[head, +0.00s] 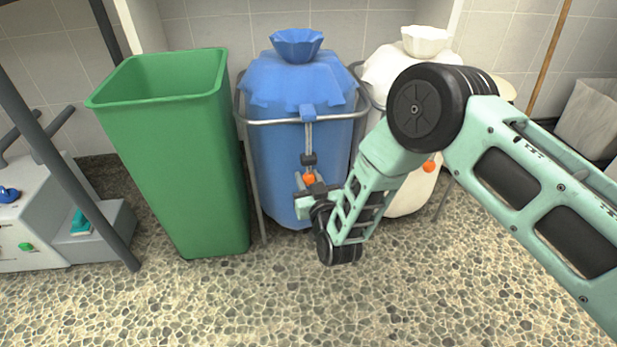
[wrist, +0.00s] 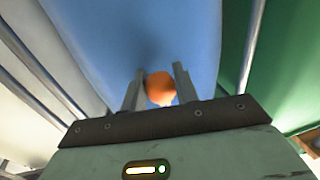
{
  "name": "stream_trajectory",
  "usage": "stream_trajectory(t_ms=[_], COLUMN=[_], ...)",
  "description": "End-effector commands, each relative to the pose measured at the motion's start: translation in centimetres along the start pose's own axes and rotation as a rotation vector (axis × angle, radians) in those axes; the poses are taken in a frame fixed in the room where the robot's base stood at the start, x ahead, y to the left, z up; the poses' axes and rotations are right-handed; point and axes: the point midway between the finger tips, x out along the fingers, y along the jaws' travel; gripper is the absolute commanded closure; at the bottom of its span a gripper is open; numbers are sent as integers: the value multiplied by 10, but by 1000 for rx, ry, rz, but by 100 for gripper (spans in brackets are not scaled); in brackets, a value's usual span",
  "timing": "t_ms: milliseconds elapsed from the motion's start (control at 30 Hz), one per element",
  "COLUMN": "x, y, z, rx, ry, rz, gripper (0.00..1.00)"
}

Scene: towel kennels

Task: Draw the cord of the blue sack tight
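The blue sack (head: 290,150) hangs in a metal frame, with a small flared ruffle on top above a narrower neck. Its cord (head: 309,136) hangs down the front from a blue tab, through a black toggle (head: 309,159), to an orange ball (head: 309,179). My gripper (head: 310,184) is low in front of the sack, at the ball. In the wrist view the orange ball (wrist: 160,88) sits between the two fingers (wrist: 159,84), which look closed on its sides. The blue cloth fills the view behind it.
A green bin (head: 180,150) stands just left of the blue sack. A white sack (head: 405,75) with its own orange ball (head: 429,167) stands right, partly behind my arm. A grey machine (head: 50,220) is at far left. The pebbled floor (head: 230,300) in front is clear.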

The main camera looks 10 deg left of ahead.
Motion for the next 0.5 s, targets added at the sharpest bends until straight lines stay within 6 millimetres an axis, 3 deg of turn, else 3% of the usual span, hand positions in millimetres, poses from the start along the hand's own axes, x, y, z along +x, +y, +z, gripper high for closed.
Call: stream_trajectory(t_ms=[33,67,367,500], x=[-2,-2,-2,-13], y=[1,1,0,0], z=[6,6,3,1], rx=[-2,-2,-1,-1], ry=[-12,-12,-6,-8], rz=[0,0,0,-1], gripper=[57,50,50,50])
